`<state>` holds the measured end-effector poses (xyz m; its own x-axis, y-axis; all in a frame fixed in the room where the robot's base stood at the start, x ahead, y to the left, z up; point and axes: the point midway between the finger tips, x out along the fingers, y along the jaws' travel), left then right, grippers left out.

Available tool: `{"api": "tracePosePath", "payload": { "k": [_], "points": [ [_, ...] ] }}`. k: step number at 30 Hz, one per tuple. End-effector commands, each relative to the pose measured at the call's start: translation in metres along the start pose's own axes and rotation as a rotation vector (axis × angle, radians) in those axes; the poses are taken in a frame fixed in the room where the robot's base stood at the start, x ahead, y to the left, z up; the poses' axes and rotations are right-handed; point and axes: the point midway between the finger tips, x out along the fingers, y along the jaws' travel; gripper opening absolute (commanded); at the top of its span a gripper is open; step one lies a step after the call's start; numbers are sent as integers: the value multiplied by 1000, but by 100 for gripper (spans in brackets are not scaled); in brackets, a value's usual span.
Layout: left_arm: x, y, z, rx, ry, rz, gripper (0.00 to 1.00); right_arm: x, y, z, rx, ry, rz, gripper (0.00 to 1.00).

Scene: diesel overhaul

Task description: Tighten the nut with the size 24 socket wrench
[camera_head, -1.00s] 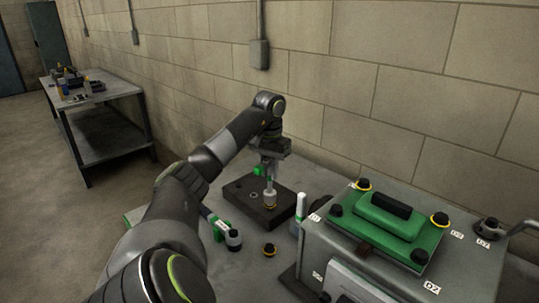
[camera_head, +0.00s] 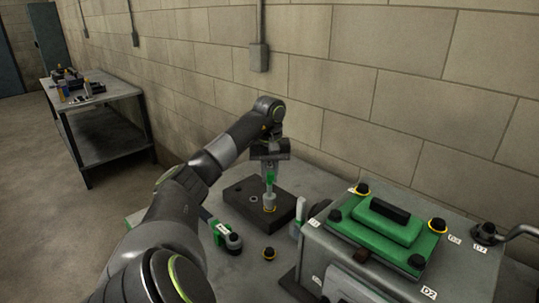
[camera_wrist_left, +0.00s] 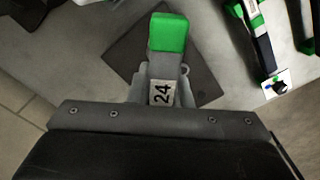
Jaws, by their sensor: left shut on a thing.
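My left gripper (camera_head: 270,168) is over the dark block on the bench, shut on the size 24 socket wrench (camera_head: 270,185). The wrench has a green handle and a grey socket end that points down at the block. In the left wrist view its green end (camera_wrist_left: 168,33) and its "24" label (camera_wrist_left: 161,93) show between the fingers (camera_wrist_left: 160,85). The socket end is at a yellow-ringed spot on the dark block (camera_head: 238,193). The nut itself is hidden, and I cannot tell whether the socket sits fully on it. My right gripper is not in view.
Another green-handled tool (camera_head: 228,236) lies left of a small black, yellow-ringed part (camera_head: 269,254) on the bench. The large grey engine housing with its green cover (camera_head: 385,229) stands at the right. A wall is close behind. A second table (camera_head: 118,91) is far left.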

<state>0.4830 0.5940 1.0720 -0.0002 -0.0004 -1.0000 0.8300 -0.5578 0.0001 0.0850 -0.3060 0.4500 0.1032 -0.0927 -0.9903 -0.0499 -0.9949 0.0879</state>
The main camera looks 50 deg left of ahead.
Motion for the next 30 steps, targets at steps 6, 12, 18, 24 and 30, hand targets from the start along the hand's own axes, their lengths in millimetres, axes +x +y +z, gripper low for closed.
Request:
{"api": "tracePosePath", "payload": {
  "k": [6, 12, 18, 24, 30],
  "points": [
    [-1, 0, 0, -151, 0, 0, 0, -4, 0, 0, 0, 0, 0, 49],
    [-1, 0, 0, -291, 0, 0, 0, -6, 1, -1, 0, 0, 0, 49],
    [-1, 0, 0, -430, 0, 0, 0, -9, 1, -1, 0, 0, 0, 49],
    [-1, 0, 0, -569, 0, 0, 0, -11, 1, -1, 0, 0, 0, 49],
    [-1, 0, 0, -708, 0, 0, 0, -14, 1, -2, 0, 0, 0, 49]
  ]
}}
